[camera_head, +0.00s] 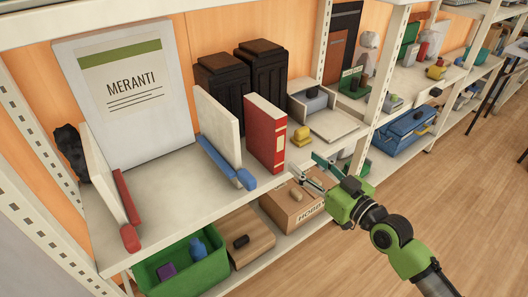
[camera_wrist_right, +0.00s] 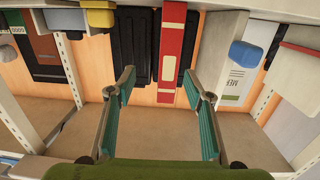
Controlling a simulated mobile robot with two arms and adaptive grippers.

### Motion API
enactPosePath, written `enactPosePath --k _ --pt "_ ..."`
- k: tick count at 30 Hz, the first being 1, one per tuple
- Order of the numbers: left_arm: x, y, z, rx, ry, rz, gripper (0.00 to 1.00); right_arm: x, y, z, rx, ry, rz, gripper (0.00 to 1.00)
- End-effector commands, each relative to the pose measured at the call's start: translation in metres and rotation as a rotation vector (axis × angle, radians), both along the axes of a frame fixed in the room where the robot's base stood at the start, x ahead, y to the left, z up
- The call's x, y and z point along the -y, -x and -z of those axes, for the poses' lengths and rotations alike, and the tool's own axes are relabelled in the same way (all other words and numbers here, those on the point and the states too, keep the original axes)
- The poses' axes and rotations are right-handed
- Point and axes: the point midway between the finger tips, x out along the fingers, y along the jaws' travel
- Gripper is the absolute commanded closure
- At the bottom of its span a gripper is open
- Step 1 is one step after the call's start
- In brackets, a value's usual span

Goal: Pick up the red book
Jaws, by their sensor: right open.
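The red book (camera_head: 266,136) stands upright on the white shelf, spine toward the front, just right of a white upright panel with a blue foot (camera_head: 245,178). My right gripper (camera_head: 311,166) is open and empty, in front of the shelf edge, to the right of and lower than the book, apart from it. In the right wrist view, which looks upside down, the red book (camera_wrist_right: 171,55) shows beyond the gap between the open fingers of the gripper (camera_wrist_right: 158,78), with nothing between them. My left gripper is not in view.
Two black upright holders (camera_head: 265,75) stand behind the book. A yellow object (camera_head: 301,137) and a white tray (camera_head: 328,122) are to its right. A MERANTI board (camera_head: 125,95) leans at the left. Below are a green crate (camera_head: 205,272) and a cardboard box (camera_head: 283,212).

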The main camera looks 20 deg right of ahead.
Motion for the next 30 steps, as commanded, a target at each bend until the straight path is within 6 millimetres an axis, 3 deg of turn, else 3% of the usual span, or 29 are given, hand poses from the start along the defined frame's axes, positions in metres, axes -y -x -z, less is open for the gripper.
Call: enactPosePath --k 4,8,18,30 --pt "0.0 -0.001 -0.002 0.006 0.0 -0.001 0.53 -0.012 0.004 -0.018 0.05 -0.004 -0.035 0.53" --pt "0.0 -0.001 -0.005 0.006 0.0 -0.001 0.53 -0.018 -0.007 -0.024 0.059 -0.008 -0.038 0.53" --pt "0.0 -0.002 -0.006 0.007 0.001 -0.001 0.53 -0.036 -0.058 -0.023 0.055 -0.009 -0.038 0.53" --pt "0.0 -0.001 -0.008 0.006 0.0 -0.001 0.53 -0.049 -0.09 -0.023 0.055 -0.008 -0.039 0.53"
